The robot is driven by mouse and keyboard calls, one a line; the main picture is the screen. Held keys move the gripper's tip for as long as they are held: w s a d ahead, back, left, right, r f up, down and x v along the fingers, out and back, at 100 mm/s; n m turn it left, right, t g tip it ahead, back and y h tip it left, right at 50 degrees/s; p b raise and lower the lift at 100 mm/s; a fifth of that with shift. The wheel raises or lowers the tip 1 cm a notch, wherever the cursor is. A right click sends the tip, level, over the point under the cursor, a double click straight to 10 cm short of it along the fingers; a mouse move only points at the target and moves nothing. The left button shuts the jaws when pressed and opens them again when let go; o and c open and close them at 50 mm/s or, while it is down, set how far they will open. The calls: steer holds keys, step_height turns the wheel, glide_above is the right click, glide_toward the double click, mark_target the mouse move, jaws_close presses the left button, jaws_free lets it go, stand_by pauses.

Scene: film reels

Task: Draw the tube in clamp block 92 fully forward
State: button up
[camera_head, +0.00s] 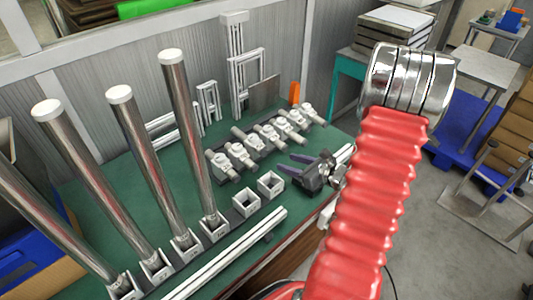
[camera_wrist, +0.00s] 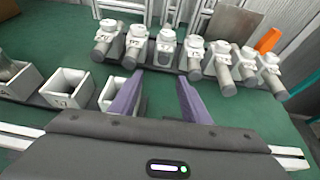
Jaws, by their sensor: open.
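A row of pale clamp blocks (camera_head: 262,138) stands on the green bench, and it also spans the top of the wrist view (camera_wrist: 194,52). Most hold a short grey tube pointing forward, such as the tube (camera_wrist: 195,70) right of centre. The block numbers are too small to read surely, so I cannot tell which is 92. My gripper (camera_head: 286,162) has purple fingers, open and empty, in front of the row. In the wrist view, the gap between the fingers (camera_wrist: 160,82) holds nothing.
Empty square sockets (camera_head: 246,203) sit in front of the row, left of my gripper. Tall white-capped steel tubes (camera_head: 187,140) stand in sockets at the left. A pale rail (camera_head: 230,252) lies near the bench front. An orange piece (camera_head: 295,92) stands behind.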

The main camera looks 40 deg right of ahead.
mark_target(265, 152)
steer(key=shift+w+d+r, duration=0.15)
steer(key=shift+d+r, duration=0.05)
steer(key=shift+d, duration=0.1)
steer(key=x, duration=1.4)
steer(key=shift+r, duration=0.1)
steer(key=shift+c, duration=0.3)
jaws_close()
